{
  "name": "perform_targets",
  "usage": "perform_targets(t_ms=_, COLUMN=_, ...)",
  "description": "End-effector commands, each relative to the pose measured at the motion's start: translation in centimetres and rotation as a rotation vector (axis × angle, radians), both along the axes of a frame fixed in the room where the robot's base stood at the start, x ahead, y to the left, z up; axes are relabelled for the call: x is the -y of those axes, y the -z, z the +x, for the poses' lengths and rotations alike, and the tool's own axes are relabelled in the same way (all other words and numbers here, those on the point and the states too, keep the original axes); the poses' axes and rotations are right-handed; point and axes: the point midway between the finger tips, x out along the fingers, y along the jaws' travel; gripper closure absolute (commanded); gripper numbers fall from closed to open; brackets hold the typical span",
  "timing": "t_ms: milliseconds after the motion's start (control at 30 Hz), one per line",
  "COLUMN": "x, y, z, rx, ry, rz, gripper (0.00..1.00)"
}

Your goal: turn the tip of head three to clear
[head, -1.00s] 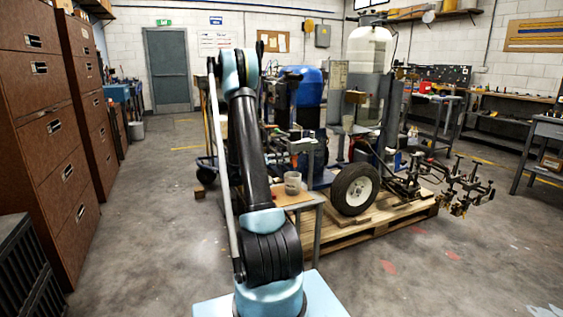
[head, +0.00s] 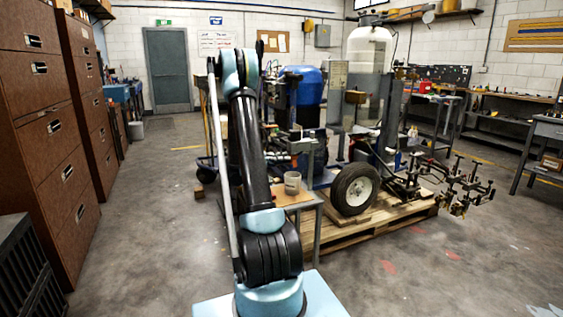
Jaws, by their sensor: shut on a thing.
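The line striper stands on a wooden pallet (head: 345,238), with a blue tank (head: 303,88), a white tank (head: 368,48) and a black-tyred wheel (head: 355,189). A row of small dark spray heads (head: 462,188) sticks out past the pallet's right end. They are too small to tell head three or how its tip is turned. My arm rises in front of the machine and bends away at its top. I cannot make out my gripper; it seems hidden behind my arm or lost among the machine parts.
A small table (head: 300,205) with a clear cup (head: 292,182) stands beside my arm, close to the pallet. Brown filing cabinets (head: 50,120) line the left side. Workbenches (head: 505,115) stand along the right wall. The floor is clear at the front right and between cabinets and arm.

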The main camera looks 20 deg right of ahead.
Motion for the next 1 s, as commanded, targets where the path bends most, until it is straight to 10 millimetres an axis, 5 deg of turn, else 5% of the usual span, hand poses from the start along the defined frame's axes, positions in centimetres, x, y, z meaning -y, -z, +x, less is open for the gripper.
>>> perform_targets(t_ms=933, x=0.16, y=-0.01, z=-0.02, rx=-0.267, ry=0.001, rz=-0.01, gripper=1.0)
perform_targets(t_ms=1000, x=0.16, y=-0.01, z=-0.02, rx=-0.266, ry=0.001, rz=-0.01, gripper=0.78)
